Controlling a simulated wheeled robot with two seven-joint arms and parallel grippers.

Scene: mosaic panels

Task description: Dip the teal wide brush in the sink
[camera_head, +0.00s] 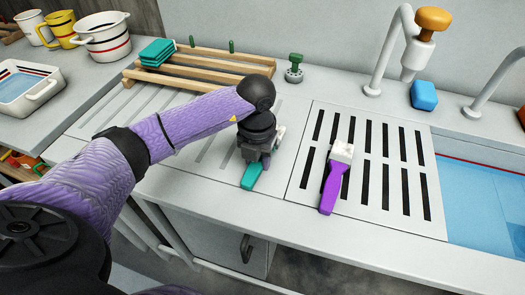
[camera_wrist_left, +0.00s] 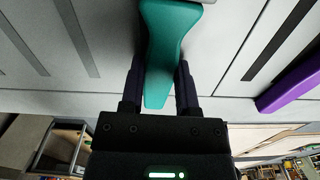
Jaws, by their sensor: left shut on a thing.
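My left gripper (camera_head: 256,163) reaches down to the counter and is shut on the teal wide brush (camera_head: 251,177). In the left wrist view the teal handle (camera_wrist_left: 168,40) lies between the two fingers (camera_wrist_left: 160,70). The brush's bristle end is mostly hidden behind the gripper in the head view and cut off at the top of the wrist view. The sink (camera_head: 485,205), with blue water in it, is at the right edge of the head view. My right gripper is not in view.
A purple brush (camera_head: 333,187) lies on the slotted drain panel (camera_head: 423,213) between my gripper and the sink. A tap (camera_head: 385,60) and a blue sponge (camera_head: 424,95) stand behind the panel. A wooden rack (camera_head: 200,75) is at the back left.

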